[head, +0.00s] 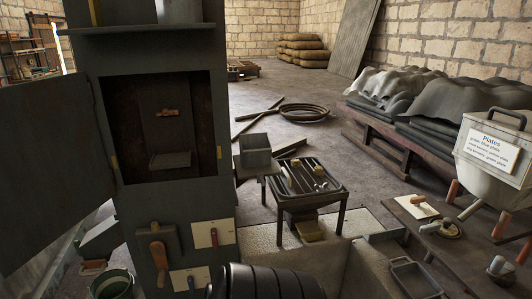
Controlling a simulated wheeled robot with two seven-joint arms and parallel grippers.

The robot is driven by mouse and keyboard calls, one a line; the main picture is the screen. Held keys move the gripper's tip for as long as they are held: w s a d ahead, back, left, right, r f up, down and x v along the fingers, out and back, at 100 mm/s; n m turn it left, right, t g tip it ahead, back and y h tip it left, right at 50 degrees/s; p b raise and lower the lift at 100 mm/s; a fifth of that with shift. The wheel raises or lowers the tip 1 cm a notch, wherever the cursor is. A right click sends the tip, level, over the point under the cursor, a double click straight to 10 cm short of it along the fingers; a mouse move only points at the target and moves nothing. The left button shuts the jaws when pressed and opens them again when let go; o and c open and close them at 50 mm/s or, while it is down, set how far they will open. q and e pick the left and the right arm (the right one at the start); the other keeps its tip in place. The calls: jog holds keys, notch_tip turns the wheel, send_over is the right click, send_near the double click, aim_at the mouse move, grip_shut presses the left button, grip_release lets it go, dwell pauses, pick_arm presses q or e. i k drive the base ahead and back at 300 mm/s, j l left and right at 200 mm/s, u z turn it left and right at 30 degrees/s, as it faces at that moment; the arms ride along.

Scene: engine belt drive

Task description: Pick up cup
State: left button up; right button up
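No other clear cup shows. Neither of my grippers is in view, and nothing seems to be held near the vessel.
A dark cabinet (140,215) with an open door stands left. A small tool table (312,197) stands mid-floor.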

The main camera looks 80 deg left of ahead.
aim_at(256, 151)
jog(key=u, duration=2.8)
